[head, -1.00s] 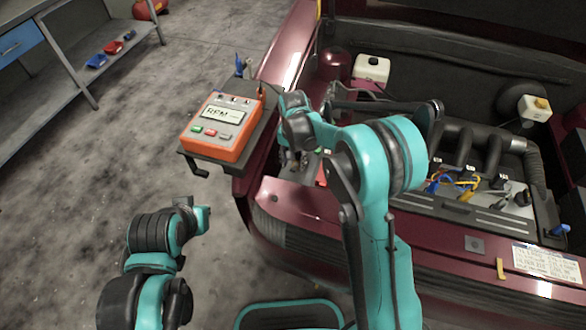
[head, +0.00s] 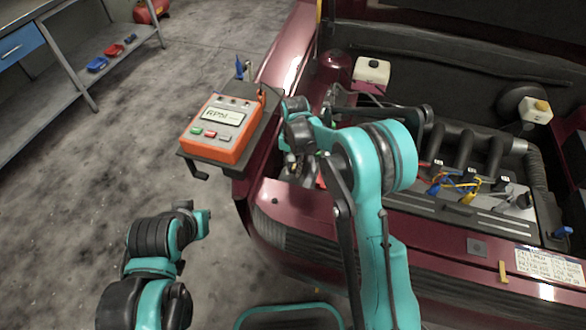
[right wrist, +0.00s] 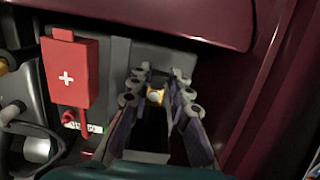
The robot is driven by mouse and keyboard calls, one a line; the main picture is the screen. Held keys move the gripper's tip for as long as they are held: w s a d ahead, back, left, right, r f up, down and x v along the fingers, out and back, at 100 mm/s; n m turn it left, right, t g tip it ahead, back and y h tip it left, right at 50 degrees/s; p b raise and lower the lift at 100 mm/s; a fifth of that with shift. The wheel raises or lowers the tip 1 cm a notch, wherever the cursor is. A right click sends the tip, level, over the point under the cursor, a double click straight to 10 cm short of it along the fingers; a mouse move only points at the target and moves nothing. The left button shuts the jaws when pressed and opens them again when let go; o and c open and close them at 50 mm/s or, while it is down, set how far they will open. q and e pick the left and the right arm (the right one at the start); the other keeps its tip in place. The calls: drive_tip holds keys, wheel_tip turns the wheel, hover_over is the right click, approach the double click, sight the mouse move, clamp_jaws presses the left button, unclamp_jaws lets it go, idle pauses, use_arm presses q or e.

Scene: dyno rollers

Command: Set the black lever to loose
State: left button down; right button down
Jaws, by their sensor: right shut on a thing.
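My right gripper (right wrist: 157,84) reaches into the engine bay beside the battery (right wrist: 116,85). Its two fingers are closed in around a small terminal with a pale, yellow-rimmed top (right wrist: 155,96). A dark shape that seems to be the black lever (right wrist: 148,132) shows between the fingers; its setting cannot be read. In the head view my right arm largely hides this spot, and the right gripper (head: 292,168) shows only in part. My left gripper (head: 188,206) is over the floor at lower left, away from the car; its fingers are not clear.
A red cover with a white plus (right wrist: 70,72) sits on the battery to the left. An orange RPM meter (head: 219,129) stands on a dark tray by the fender. The maroon front panel (head: 300,208) borders the bay. Open floor lies at left.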

drive_tip(key=g, duration=0.1)
drive_tip(key=w+g+y, duration=0.1)
drive_tip(key=g, duration=0.2)
drive_tip(key=shift+w+d+r+g+y, duration=0.25)
drive_tip(key=shift+w+d+g+y, duration=0.05)
drive_tip(key=shift+d+y, duration=0.1)
drive_tip(key=c, duration=1.4)
unclamp_jaws()
drive_tip(key=shift+r, duration=0.1)
drive_tip(key=v, duration=1.2)
